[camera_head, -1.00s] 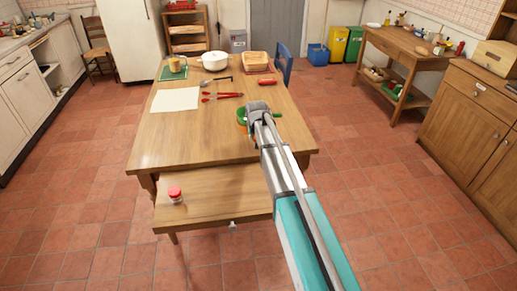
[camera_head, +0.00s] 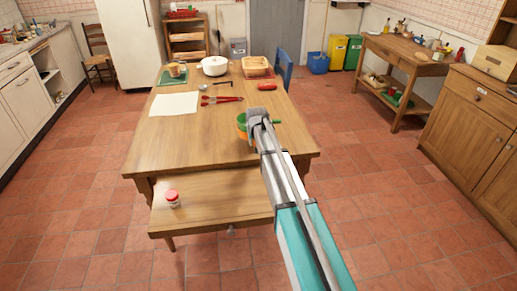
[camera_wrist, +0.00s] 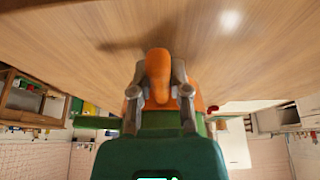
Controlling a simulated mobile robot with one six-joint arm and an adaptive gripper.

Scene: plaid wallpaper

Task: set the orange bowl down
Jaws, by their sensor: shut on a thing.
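The orange bowl (camera_head: 241,123) is at the right side of the wooden table (camera_head: 190,150) in the head view, mostly hidden behind my gripper (camera_head: 257,117). In the wrist view, my gripper (camera_wrist: 158,72) is shut on the orange bowl (camera_wrist: 158,62), with a finger on each side of its wall. A green thing (camera_wrist: 95,122) shows beside the bowl; it also shows next to my gripper in the head view (camera_head: 276,122). A dark shadow lies on the wood near the bowl. I cannot tell whether the bowl touches the table.
On the table are a white sheet (camera_head: 174,103), red tongs (camera_head: 222,100), a white pot (camera_head: 214,66), a mug on a green mat (camera_head: 165,83) and a basket (camera_head: 255,66). A red-lidded jar (camera_head: 172,198) stands on the lower front surface. The table's front middle is clear.

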